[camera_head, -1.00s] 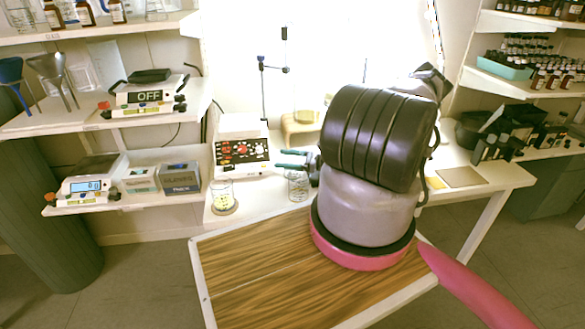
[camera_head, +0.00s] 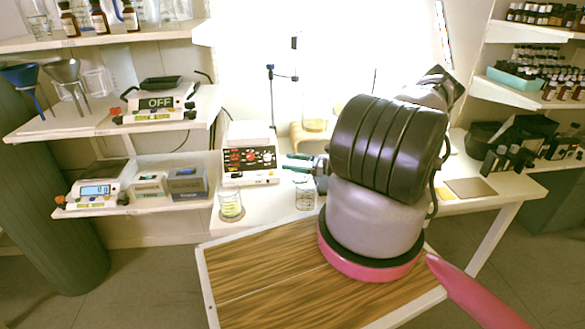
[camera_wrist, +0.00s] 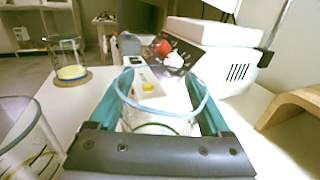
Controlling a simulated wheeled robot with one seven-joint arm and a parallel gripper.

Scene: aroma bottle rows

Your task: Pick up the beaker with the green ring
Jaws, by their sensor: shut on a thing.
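My gripper (camera_wrist: 155,105) has its teal fingers shut on a clear beaker (camera_wrist: 160,128) with a bluish rim. A thin green ring shows low on its wall, partly hidden behind the dark gripper body. In the head view my gripper (camera_head: 299,163) is in front of the hotplate; the held beaker is hard to make out there. A second clear beaker (camera_wrist: 22,140) with dark and yellow marks stands close at the left in the wrist view. A third beaker (camera_wrist: 68,58), yellowish at its bottom, stands farther off; it also shows in the head view (camera_head: 231,205).
A clear beaker (camera_head: 305,193) stands below the gripper in the picture. Scales and boxes fill the left shelves (camera_head: 130,208). The wood-topped table (camera_head: 270,275) in front is bare.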

